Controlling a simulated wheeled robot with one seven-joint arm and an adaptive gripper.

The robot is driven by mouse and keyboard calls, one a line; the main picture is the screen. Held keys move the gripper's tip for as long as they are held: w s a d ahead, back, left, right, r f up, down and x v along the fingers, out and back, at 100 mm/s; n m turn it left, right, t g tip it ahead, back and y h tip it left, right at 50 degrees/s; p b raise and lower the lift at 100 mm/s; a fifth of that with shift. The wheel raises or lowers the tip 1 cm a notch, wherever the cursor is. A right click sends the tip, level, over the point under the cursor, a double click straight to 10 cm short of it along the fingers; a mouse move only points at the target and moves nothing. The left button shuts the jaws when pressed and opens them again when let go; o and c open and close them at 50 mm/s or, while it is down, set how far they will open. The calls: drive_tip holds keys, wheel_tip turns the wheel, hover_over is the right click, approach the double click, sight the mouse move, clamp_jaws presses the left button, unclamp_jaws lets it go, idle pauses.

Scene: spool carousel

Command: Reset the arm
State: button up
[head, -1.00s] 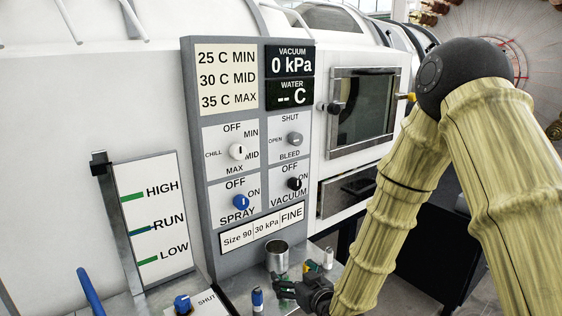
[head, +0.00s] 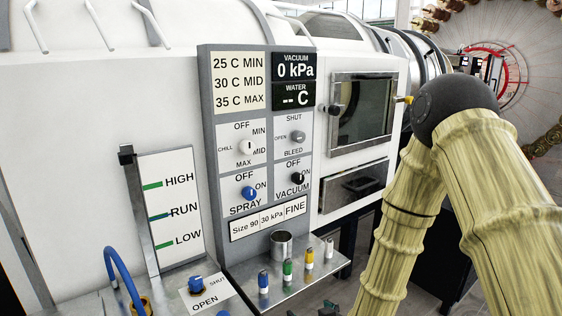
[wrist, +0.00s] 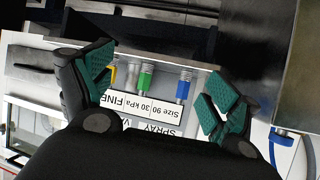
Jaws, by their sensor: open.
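My gripper (wrist: 158,90) is open and empty in the wrist view, with its teal pads wide apart. Beyond the gap is the control panel's shelf with blue (wrist: 183,86), green (wrist: 145,80) and yellow (wrist: 113,76) capped pieces. In the head view only a dark tip of the gripper shows at the bottom edge, below the shelf. My pale, bamboo-like arm fills the right side, bent at a dark grey elbow.
The control panel (head: 205,150) has several knobs. The metal shelf (head: 325,270) bears a metal cup (head: 281,244) and several capped pieces. A level gauge (head: 170,210), blue hose (head: 120,262) and SHUT/OPEN valve (head: 197,284) are at left. A windowed door (head: 362,110) is behind my arm.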

drive_tip(key=s+d+f+m+g+h, duration=0.1)
drive_tip(key=s+d+f+g, duration=0.2)
drive_tip(key=s+f, duration=0.5)
drive_tip(key=s+d+f+m+g+h, duration=0.1)
drive_tip(key=s+d+f+g, duration=0.3)
drive_tip(key=s, duration=1.1)
drive_tip(key=s+d+f+m+g+h, duration=0.2)
drive_tip(key=s+d+f, duration=0.5)
drive_tip(key=s+f, duration=0.5)
drive_tip(key=shift+s+d+f+g+h, duration=0.15)
drive_tip(key=shift+s+f+g+h, duration=0.2)
drive_tip(key=shift+g, duration=0.55)
drive_tip(key=shift+w, duration=0.1)
